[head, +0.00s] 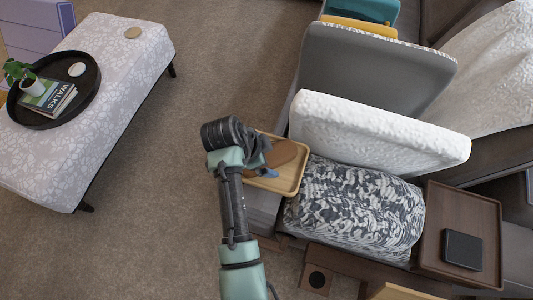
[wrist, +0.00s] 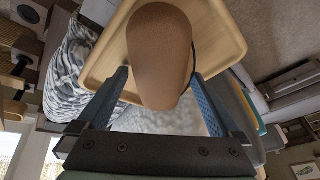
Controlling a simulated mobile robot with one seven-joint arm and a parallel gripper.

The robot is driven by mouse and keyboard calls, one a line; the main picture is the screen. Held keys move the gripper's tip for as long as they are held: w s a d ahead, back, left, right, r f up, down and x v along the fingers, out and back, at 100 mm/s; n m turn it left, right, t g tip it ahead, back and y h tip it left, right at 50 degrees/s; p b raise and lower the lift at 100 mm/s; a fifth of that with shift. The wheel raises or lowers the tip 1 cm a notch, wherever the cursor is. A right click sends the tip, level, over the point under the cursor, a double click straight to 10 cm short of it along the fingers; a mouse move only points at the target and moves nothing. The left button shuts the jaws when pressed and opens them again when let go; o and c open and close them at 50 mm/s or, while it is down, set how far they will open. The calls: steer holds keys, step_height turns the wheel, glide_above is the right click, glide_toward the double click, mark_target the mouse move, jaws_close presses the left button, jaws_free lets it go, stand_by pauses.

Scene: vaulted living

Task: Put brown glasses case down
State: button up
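The brown glasses case (head: 283,153) is a smooth rounded case. The tray also shows behind the case in the wrist view (wrist: 218,55). I cannot tell whether the case touches the tray. My wrist hides part of the tray's left side.
The tray is at the sofa's end, beside a patterned cushion (head: 355,208) and a white cushion (head: 380,130). A dark wooden tray (head: 478,205) with a black box (head: 462,249) is at right. An ottoman (head: 120,85) with a round black tray (head: 88,88) stands at left. Carpet between is clear.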

steer(key=p+v, duration=0.1)
steer(key=v, duration=1.1)
steer(key=shift+p, duration=0.35)
steer(key=shift+r, duration=0.15)
steer(key=w+r+n+t+y, duration=0.1)
steer(key=w+r+n+t, duration=0.1)
steer(key=w+r+t, duration=0.45)
steer(key=w+r+n+t+y, duration=0.15)
steer(key=w+r, duration=0.25)
steer(key=r, duration=0.5)
step_height(320, 180, up, 16)
steer(key=w+d+n+t, duration=0.1)
steer(key=n+t, duration=0.3)
steer(key=t, duration=0.1)
steer(key=s+d+r+n+t, duration=0.1)
steer(key=s+r+n+t, duration=0.1)
steer(key=s+r, duration=0.3)
steer(key=s+d+r+n+t+y, duration=0.1)
steer(key=s+r+t, duration=0.4)
steer(key=r, duration=0.7)
steer(key=s+d+r+n+t, duration=0.1)
steer(key=s+r+n+t, duration=0.3)
steer(key=r, duration=0.5)
steer(key=shift+s+r, duration=0.35)
steer(key=shift+s, duration=0.35)
steer(key=shift+d+r, duration=0.1)
steer(key=shift+d, duration=0.05)
